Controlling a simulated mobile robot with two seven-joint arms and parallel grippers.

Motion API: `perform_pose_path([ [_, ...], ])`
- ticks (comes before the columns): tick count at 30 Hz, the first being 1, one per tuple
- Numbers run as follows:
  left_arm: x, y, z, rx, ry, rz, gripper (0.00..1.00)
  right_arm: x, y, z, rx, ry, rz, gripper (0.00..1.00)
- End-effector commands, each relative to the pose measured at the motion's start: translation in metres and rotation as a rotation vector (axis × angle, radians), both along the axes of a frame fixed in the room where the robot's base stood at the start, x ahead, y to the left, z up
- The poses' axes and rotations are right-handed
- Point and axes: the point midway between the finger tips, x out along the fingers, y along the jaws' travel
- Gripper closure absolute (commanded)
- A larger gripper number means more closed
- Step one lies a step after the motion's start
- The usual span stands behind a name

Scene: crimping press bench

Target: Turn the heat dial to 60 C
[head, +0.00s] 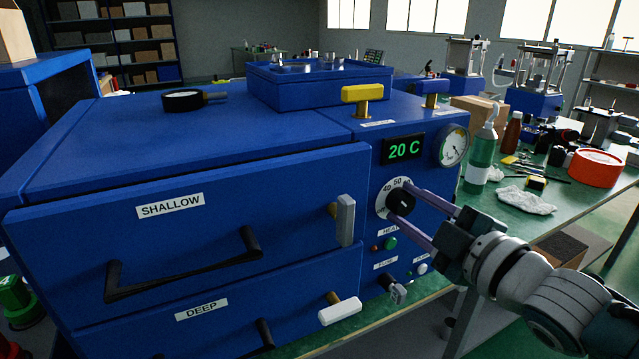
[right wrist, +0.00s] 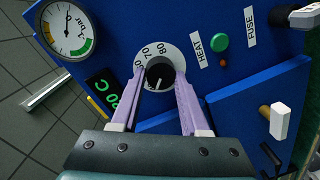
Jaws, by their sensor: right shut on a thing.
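The heat dial is a black knob (head: 401,203) on a white numbered scale plate on the blue press front, under a green display (head: 403,149) reading 20 C. My right gripper (head: 402,201) is shut on the knob, one purple finger on each side. In the right wrist view the knob (right wrist: 160,74) sits between the fingertips (right wrist: 160,82). A white mark on the knob points toward the gripper's body. The numbers 70 and 80 show on the plate; the number at the mark is hidden. My left gripper is not in view.
A pressure gauge (head: 453,146) and a yellow-handled valve (head: 362,95) are close above the dial. A green button (head: 390,243) and a fuse label lie below. Drawers marked SHALLOW (head: 170,206) and DEEP are to the left. A bench with bottles and tools stands right.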

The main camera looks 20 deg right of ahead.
Motion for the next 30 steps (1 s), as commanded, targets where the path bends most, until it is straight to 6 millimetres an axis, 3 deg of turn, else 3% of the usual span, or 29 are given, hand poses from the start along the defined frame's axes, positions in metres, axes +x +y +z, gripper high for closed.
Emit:
perform_pose_path([
  [13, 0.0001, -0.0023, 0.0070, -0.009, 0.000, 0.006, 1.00, 0.0004, -0.0020, 0.0015, 0.418, 0.033, 0.001, 1.00],
  [30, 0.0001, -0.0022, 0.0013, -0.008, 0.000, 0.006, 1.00, 0.0006, -0.0046, 0.0004, 0.958, 0.074, 0.002, 1.00],
])
